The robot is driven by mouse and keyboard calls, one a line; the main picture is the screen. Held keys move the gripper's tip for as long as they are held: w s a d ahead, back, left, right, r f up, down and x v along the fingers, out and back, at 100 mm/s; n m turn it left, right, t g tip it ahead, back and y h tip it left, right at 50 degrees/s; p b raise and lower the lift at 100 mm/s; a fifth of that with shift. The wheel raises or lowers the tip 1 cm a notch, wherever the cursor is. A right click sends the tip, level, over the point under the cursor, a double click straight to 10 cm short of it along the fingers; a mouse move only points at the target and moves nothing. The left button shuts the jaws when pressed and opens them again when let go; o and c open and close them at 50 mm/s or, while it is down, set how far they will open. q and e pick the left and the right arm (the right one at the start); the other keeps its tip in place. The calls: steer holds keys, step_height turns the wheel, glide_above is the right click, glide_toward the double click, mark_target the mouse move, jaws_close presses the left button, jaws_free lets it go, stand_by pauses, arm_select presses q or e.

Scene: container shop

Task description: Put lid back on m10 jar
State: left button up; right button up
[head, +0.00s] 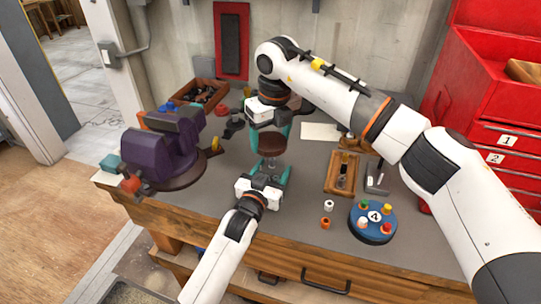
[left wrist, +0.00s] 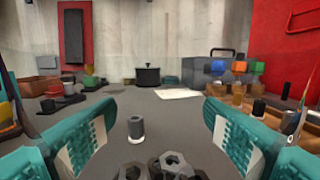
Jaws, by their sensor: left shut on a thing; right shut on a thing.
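My left gripper (head: 263,178) is shut on a clear jar (head: 270,163), which stands upright with its teal fingers on either side. Dark hex nuts (left wrist: 165,166) show between the fingers at the bottom of the left wrist view. My right gripper (head: 269,131) comes down from above, shut on a brown round lid (head: 271,144). The lid is level and directly over the jar's top. I cannot tell whether lid and rim touch. The jar's rim is hidden under the lid.
A purple vise (head: 168,152) stands at the left of the bench. A wooden parts tray (head: 198,92) lies behind it. A wooden box (head: 334,186), a blue round holder (head: 357,230) and small white and orange pieces (head: 327,207) are at the right. Bare bench lies around the jar.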

mark_target(272, 142)
steer(key=shift+f, duration=1.7)
steer(key=shift+f, duration=0.9)
steer(key=shift+f, duration=0.5)
arm_select(q)
jaws_close()
arm_select(e)
steer(key=shift+f, duration=0.1)
steer(key=m, duration=0.4)
steer(key=shift+h, duration=0.3)
steer(key=m, duration=0.5)
steer(key=shift+a+h, duration=0.15)
steer(key=shift+h, duration=0.15)
steer(key=m, duration=0.4)
steer(key=shift+m, duration=0.3)
steer(key=m, duration=0.3)
steer(key=m+h, duration=0.1)
steer(key=m, duration=0.3)
steer(key=shift+w+a+g, duration=0.1)
steer(key=shift+g, duration=0.3)
